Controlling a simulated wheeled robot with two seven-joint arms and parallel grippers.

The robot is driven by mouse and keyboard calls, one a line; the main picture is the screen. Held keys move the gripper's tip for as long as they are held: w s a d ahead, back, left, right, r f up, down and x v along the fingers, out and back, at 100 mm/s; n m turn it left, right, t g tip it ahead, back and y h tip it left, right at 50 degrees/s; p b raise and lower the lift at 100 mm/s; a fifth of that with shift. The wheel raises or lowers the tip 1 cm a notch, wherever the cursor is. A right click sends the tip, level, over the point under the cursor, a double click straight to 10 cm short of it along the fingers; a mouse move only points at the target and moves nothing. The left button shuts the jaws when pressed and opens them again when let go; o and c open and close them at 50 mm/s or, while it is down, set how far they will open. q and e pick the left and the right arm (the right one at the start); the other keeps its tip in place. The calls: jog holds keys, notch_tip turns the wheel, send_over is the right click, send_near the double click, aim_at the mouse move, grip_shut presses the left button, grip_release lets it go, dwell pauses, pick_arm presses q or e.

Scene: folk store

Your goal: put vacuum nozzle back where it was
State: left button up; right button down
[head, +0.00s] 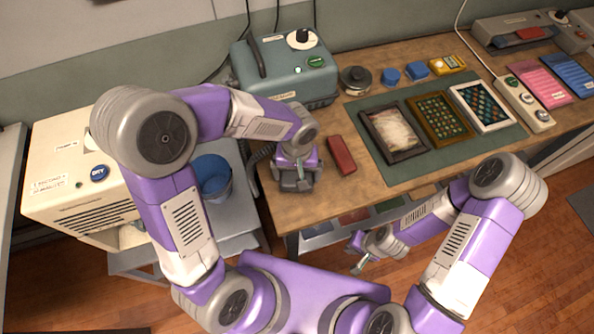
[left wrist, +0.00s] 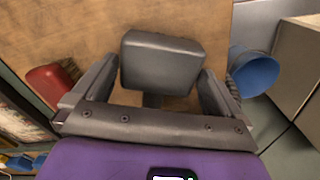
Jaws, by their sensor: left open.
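The vacuum nozzle, a dark grey block (left wrist: 160,65), shows in the left wrist view on the wooden table. My left gripper (left wrist: 155,88) is open, with one finger on each side of the nozzle; I cannot tell whether they touch it. In the head view my left gripper (head: 296,183) is low over the table's front left corner and mostly hides the nozzle. A ribbed hose (head: 261,156) runs beside it, below the grey-green vacuum unit (head: 270,88). My right gripper (head: 359,257) hangs in front of the table edge; its jaw opening is unclear.
A red brush (head: 341,155) lies just right of my left gripper. A green mat (head: 440,160) with framed pieces is further right. A blue bucket (head: 212,178) stands left of the table near a cream dryer box (head: 75,150).

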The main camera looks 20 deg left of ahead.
aim_at(297, 175)
pick_arm(q)
notch_tip(297, 175, up, 12)
jog(key=p, duration=0.3)
jog(key=shift+r+p, duration=0.1)
jog(key=shift+p, duration=0.25)
